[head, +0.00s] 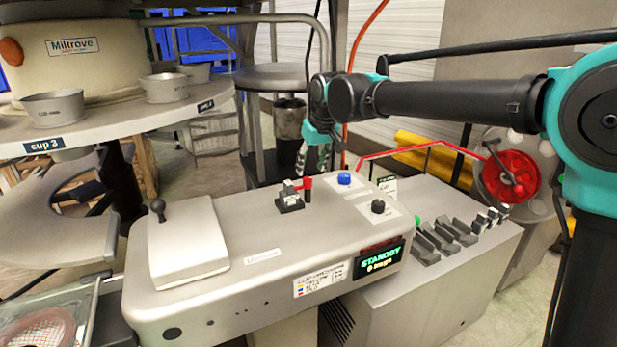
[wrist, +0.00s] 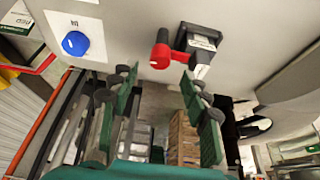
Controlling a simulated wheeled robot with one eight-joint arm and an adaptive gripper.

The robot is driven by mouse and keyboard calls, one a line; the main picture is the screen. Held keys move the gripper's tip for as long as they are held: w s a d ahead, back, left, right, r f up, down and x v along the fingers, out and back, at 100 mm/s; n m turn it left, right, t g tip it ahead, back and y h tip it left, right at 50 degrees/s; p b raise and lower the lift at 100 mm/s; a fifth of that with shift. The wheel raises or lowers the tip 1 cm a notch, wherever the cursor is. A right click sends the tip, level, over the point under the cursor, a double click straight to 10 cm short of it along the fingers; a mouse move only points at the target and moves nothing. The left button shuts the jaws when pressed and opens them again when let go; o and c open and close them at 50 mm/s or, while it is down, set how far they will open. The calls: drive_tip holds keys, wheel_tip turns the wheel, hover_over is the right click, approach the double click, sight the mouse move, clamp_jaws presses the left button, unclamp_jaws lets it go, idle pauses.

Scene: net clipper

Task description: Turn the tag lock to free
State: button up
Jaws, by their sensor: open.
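A small lever with a red grip (head: 307,184) and a black base (head: 290,201) stands on top of the grey machine. It is the likely tag lock, but I cannot read a label on it. In the wrist view the red grip (wrist: 161,56) and the black base (wrist: 198,40) show just beyond the fingertips. My gripper (head: 312,160) is above and behind the lever in the head view. In the wrist view its green fingers (wrist: 158,78) are spread and empty, apart from the lever.
A blue knob (head: 344,179) and a black knob (head: 378,206) sit close by on the machine. A display (head: 380,258) reads STANDBY. A hinged plate with a ball handle (head: 158,210) is at left. A red rail (head: 405,150) runs behind.

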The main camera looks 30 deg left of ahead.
sight(308, 179)
drive_tip(key=shift+x, duration=2.6)
drive_tip(key=shift+d, duration=0.1)
drive_tip(key=shift+c, duration=0.6)
clamp_jaws()
